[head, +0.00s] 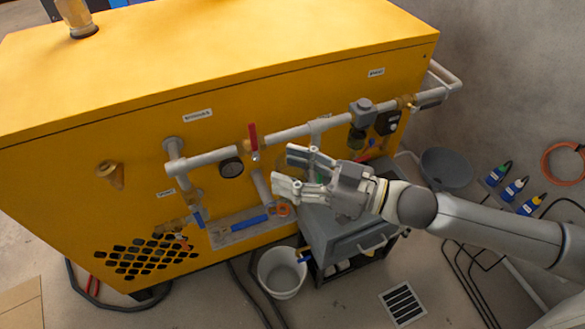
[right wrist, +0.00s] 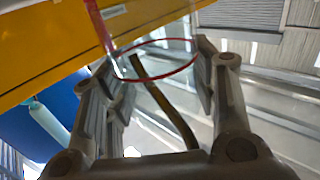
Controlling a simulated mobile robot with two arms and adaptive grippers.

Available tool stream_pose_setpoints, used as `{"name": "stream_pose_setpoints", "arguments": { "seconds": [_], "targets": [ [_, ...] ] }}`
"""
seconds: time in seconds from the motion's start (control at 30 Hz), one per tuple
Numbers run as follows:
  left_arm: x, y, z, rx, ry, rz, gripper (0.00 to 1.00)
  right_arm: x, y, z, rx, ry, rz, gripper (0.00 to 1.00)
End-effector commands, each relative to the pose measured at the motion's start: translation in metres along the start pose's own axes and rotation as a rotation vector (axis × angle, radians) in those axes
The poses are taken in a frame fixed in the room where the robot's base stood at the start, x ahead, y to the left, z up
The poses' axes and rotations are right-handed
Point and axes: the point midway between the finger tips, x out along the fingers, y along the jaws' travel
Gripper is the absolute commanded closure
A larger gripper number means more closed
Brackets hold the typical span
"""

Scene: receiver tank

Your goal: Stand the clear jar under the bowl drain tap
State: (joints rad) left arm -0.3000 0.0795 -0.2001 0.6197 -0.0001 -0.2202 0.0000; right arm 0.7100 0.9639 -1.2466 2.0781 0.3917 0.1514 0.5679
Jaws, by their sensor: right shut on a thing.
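My right gripper (head: 283,168) is in front of the yellow cabinet's pipework, above the grey drawer unit. In the right wrist view its fingers (right wrist: 160,85) are shut on the clear jar (right wrist: 155,60), a see-through cylinder with a red rim. The jar is hard to make out in the head view. A grey filter unit (head: 362,112) sits on the pipe to the right of the gripper, with a dark greenish bowl (head: 357,138) below it. The tap under the bowl cannot be told clearly. My left gripper is out of view.
The grey drawer unit (head: 335,236) stands under my right gripper, with a white bucket (head: 282,272) beside it. A red-handled valve (head: 253,135) and a gauge (head: 231,167) project from the yellow cabinet (head: 120,120). A grey basin (head: 446,168) and bottles (head: 514,188) are at right.

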Motion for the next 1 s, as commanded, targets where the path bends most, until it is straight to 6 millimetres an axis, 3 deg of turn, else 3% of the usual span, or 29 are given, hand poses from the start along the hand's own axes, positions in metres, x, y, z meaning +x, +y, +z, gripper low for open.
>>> {"name": "stream_pose_setpoints", "arguments": {
  "seconds": [0.7, 1.0],
  "targets": [
    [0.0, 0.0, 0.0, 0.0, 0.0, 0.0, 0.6, -0.026, 0.005, -0.001, -0.002, 0.0, -0.314, 0.72],
    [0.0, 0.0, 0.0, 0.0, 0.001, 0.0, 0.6, -0.029, 0.004, 0.0, 0.002, -0.002, -0.348, 0.72]
  ]
}}
